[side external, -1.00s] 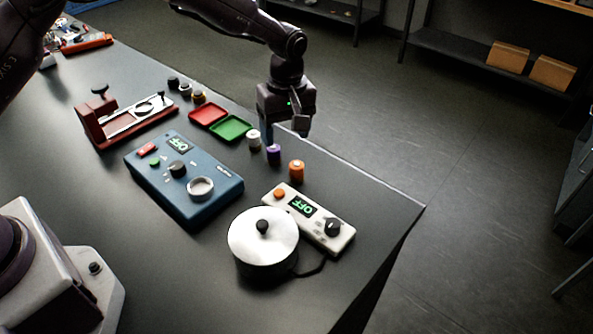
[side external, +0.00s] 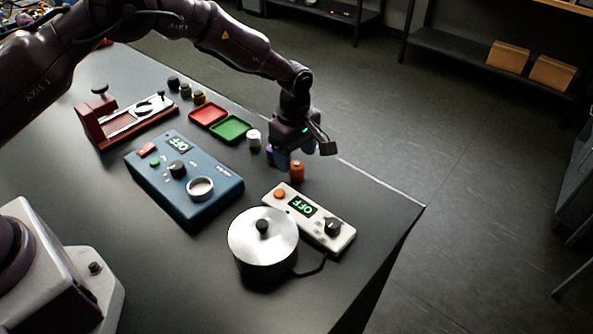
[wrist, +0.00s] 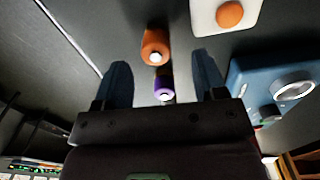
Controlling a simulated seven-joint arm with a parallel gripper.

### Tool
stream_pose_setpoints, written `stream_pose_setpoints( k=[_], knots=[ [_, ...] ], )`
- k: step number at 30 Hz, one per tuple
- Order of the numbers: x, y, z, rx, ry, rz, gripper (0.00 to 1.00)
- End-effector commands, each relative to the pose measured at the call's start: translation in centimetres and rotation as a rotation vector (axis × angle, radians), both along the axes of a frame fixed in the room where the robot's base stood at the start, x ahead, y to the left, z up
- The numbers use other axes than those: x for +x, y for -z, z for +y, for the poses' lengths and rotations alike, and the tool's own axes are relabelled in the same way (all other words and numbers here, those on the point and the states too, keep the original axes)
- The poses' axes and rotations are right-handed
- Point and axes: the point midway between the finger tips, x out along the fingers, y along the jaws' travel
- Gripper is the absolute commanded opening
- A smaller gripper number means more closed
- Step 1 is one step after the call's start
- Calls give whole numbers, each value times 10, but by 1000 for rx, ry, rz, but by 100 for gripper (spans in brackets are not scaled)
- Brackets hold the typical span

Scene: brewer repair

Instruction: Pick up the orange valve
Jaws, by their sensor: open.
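The orange valve (side external: 296,171) stands upright on the dark table, behind the white control box with the OFF display. In the wrist view the orange valve (wrist: 155,48) shows its pale top just beyond and between my two blue fingertips. My gripper (side external: 294,158) is open and low over the table beside the orange valve. Its fingers also show in the wrist view (wrist: 163,75), spread with nothing held. A purple valve (side external: 270,155) stands close by, partly hidden by the gripper; it also shows between the fingers in the wrist view (wrist: 164,88).
A white valve (side external: 254,140) stands left of the purple one. Red (side external: 208,115) and green (side external: 231,129) trays lie further left. The white control box (side external: 310,219), a metal pot (side external: 262,245) and a blue machine (side external: 185,185) are nearer. The table's right edge is close.

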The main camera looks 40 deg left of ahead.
Motion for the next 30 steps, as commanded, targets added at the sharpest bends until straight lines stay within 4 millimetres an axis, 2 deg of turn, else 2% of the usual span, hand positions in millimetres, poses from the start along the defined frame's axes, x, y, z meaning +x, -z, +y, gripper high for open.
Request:
stream_pose_setpoints(
  k=[3, 7, 16, 17, 24, 30],
  knots=[
    [4, 21, 1, -1, -2, 5, 65],
    [5, 37, 1, 0, 0, 2, 65],
    [5, 43, 1, 0, -1, 0, 65],
    [5, 43, 1, 0, 0, 1, 62],
    [5, 43, 1, 0, 0, 1, 7],
    [5, 42, 1, 0, 0, 0, 7]
  ],
)
